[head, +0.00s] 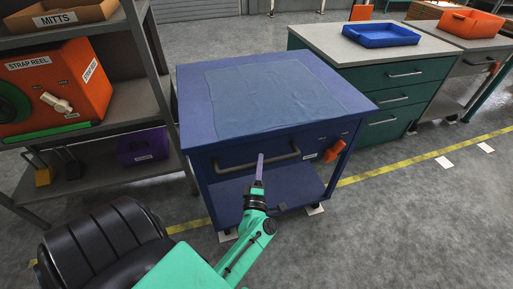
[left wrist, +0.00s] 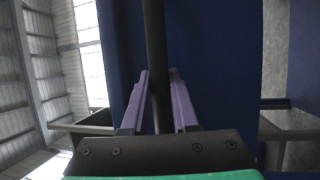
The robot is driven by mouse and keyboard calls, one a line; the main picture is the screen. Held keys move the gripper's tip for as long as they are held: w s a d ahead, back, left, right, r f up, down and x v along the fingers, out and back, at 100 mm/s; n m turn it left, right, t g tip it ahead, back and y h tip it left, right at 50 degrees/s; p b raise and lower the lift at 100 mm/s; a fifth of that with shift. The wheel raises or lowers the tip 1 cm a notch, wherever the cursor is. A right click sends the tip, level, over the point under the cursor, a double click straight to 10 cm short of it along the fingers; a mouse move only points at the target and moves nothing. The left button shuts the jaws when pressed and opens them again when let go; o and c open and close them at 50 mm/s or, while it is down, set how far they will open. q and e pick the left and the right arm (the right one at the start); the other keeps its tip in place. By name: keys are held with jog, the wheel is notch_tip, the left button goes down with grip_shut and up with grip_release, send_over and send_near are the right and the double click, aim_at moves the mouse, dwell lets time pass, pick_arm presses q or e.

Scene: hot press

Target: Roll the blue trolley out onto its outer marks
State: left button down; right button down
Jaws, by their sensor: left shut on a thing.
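The blue trolley (head: 190,120) stands in the middle of the head view, with a paler blue sheet (head: 270,95) on its top and an open lower shelf. A grey bar handle (head: 232,165) runs across its front. My left gripper (head: 260,158) is at this handle. In the left wrist view the dark bar (left wrist: 155,50) passes between the two purple fingers (left wrist: 160,95), which are shut on it. White floor marks (head: 315,209) show at the trolley's front feet, one at each side. My right gripper is not in view.
A shelf rack with an orange strap reel box (head: 60,88) and a purple bin (head: 143,148) stands close on the left. A green drawer cabinet (head: 400,97) stands at the right. An orange piece (head: 334,150) sits on the trolley's front right. Yellow tape (head: 390,167) crosses the open floor.

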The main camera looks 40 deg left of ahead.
pick_arm(q)
jog(key=shift+s+d+f, duration=0.2)
jog(key=shift+s+d, duration=0.15)
jog(key=shift+d, duration=0.2)
jog(key=c, duration=1)
grip_release()
jog(key=o, duration=0.3)
jog(key=shift+s+d, duration=0.1)
jog(key=shift+r, duration=0.15)
